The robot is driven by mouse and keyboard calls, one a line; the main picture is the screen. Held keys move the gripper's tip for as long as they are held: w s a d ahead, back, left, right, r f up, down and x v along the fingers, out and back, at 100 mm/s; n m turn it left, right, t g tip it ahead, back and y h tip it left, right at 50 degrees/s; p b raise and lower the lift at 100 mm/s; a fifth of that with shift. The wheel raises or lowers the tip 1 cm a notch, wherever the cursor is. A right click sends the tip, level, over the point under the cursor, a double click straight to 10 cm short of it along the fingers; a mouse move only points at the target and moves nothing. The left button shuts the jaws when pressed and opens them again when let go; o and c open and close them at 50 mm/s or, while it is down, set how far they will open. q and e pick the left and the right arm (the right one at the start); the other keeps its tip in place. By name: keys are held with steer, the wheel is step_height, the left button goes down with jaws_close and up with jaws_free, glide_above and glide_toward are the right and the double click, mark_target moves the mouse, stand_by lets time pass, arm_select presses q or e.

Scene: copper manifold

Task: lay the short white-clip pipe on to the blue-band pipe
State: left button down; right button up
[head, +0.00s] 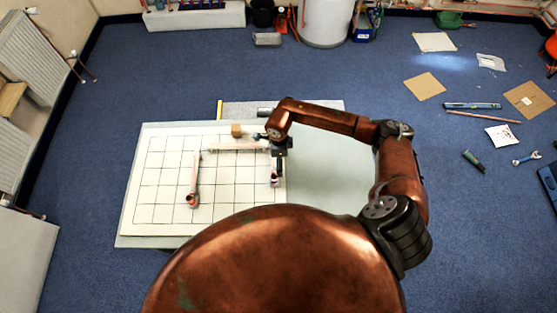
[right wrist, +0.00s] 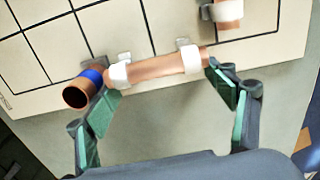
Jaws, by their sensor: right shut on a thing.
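In the right wrist view, the short white-clip pipe (right wrist: 155,68) is copper with a white band near each end. It lies along the edge of the gridded board, by grey clips. The blue-band pipe (right wrist: 92,76) is at its left end, open mouth facing the camera; whether they touch is unclear. My right gripper (right wrist: 162,88) has its green fingers wide apart, one near each end of the short pipe, and is shut on it. In the head view, my right gripper (head: 279,152) is over the board's right edge, hiding part of the pipes. My left gripper is not in view.
The gridded board (head: 150,215) lies on a pale green table (head: 335,180). Another copper pipe (head: 193,180) lies on its left half, and a pipe (head: 238,147) lies across its upper part. A wooden block (head: 237,130) is near the top edge. The table is clear to the right.

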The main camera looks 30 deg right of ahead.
steer(key=shift+f, duration=0.15)
steer(key=o, duration=1.3)
steer(key=shift+c, duration=0.2)
step_height(320, 180, up, 9)
steer(key=p, duration=0.4)
steer(key=shift+p, duration=0.35)
